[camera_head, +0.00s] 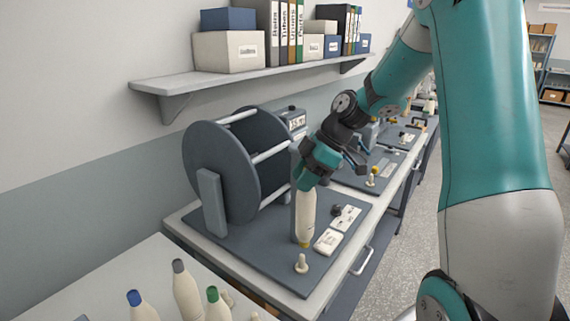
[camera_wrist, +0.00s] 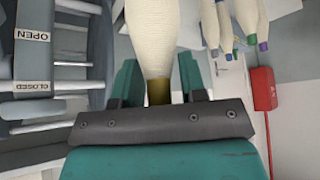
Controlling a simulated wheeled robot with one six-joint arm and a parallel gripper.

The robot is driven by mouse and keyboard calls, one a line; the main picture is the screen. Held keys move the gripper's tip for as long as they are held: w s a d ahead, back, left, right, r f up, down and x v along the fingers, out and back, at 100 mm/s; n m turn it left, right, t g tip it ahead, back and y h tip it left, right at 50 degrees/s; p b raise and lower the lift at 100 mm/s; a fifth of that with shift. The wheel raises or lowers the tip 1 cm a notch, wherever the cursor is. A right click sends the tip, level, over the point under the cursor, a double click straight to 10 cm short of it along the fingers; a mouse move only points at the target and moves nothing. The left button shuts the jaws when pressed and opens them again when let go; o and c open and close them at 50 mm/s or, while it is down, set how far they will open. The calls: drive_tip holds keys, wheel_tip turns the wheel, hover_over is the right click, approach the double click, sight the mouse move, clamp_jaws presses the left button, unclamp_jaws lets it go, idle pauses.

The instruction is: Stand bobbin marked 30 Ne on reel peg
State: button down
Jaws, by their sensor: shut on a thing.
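My gripper (camera_head: 312,168) is shut on a cream bobbin (camera_head: 305,215) and holds it upright from above. The bobbin's lower end shows a yellow-brown band. In the wrist view the bobbin (camera_wrist: 152,38) sits between the two fingers of my gripper (camera_wrist: 158,78), with its brown-gold end near the palm. No 30 Ne mark can be read on it. A short cream peg (camera_head: 301,263) with a round foot stands on the dark base board (camera_head: 275,272) of the reel. The bobbin's lower end shows just above the peg in the picture; the gap in depth cannot be told.
The large dark reel (camera_head: 222,172) stands close to the left of the bobbin. Several bobbins with coloured tips, one blue (camera_head: 141,305), stand at the front left. A wall shelf (camera_head: 245,78) with boxes hangs above.

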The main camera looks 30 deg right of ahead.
sight(301, 207)
drive_tip(key=shift+w+a+f, duration=0.1)
drive_tip(key=shift+w+f, duration=0.1)
drive_tip(key=shift+w, duration=0.3)
drive_tip(key=shift+f+b, duration=1.3)
drive_tip(key=shift+f, duration=0.5)
drive_tip(key=shift+d, duration=0.2)
drive_tip(key=shift+f+b, duration=0.2)
drive_tip(key=shift+b, duration=0.1)
drive_tip(key=shift+f+b, duration=2.25)
drive_tip(key=shift+f, duration=0.3)
drive_tip(key=c, duration=0.6)
unclamp_jaws()
drive_tip(key=shift+r, duration=0.1)
